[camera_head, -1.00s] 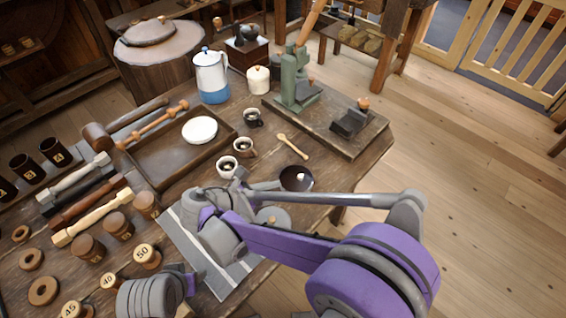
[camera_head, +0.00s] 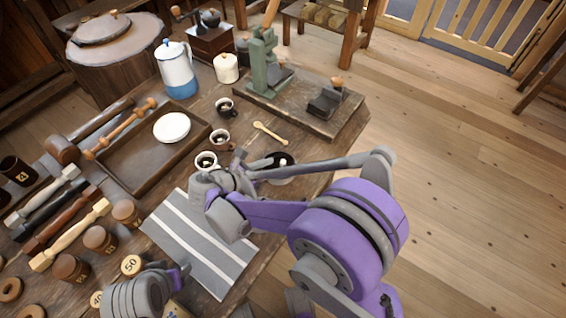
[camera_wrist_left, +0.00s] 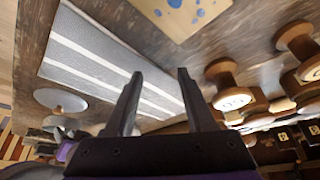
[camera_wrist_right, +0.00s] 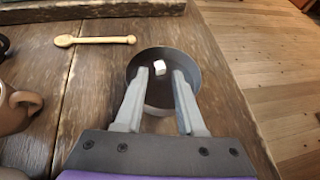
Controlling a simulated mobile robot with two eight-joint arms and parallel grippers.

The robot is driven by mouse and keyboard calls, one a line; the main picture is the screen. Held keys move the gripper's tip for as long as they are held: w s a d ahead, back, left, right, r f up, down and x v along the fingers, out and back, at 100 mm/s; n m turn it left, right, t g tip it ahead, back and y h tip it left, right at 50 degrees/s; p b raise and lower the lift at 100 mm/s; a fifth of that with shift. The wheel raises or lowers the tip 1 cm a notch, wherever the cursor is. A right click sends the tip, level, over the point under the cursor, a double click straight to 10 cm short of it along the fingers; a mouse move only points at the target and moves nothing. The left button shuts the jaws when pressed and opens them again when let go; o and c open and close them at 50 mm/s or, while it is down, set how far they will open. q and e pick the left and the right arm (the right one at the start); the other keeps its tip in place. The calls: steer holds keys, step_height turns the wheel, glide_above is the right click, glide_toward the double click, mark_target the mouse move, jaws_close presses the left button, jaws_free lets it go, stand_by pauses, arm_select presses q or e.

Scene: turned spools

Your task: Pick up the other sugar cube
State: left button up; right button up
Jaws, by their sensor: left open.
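A white sugar cube (camera_wrist_right: 160,68) lies inside a small dark bowl (camera_wrist_right: 152,56) at the table's right edge. The bowl also shows in the head view (camera_head: 278,172), partly behind my right arm, with the cube as a small white spot. My right gripper (camera_wrist_right: 162,76) is open and empty, its fingertips over the bowl on either side of the cube in the picture. The exact height above the cube cannot be told. My left gripper (camera_wrist_left: 160,74) is open and empty above the table, near the grey striped cloth (camera_wrist_left: 95,55).
A wooden spoon (camera_head: 270,132) lies behind the bowl. Small cups (camera_head: 219,138) stand to its left. A green press (camera_head: 261,62) stands on a board behind. A tray (camera_head: 150,172) with a white plate, a blue-white pot (camera_head: 177,72) and turned spools fill the left side.

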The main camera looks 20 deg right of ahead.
mark_target(283, 163)
arm_select(q)
steer(key=shift+f, duration=0.15)
arm_select(e)
steer(key=x, duration=0.3)
steer(key=shift+a, duration=0.1)
jaws_close()
steer(key=shift+r, duration=0.1)
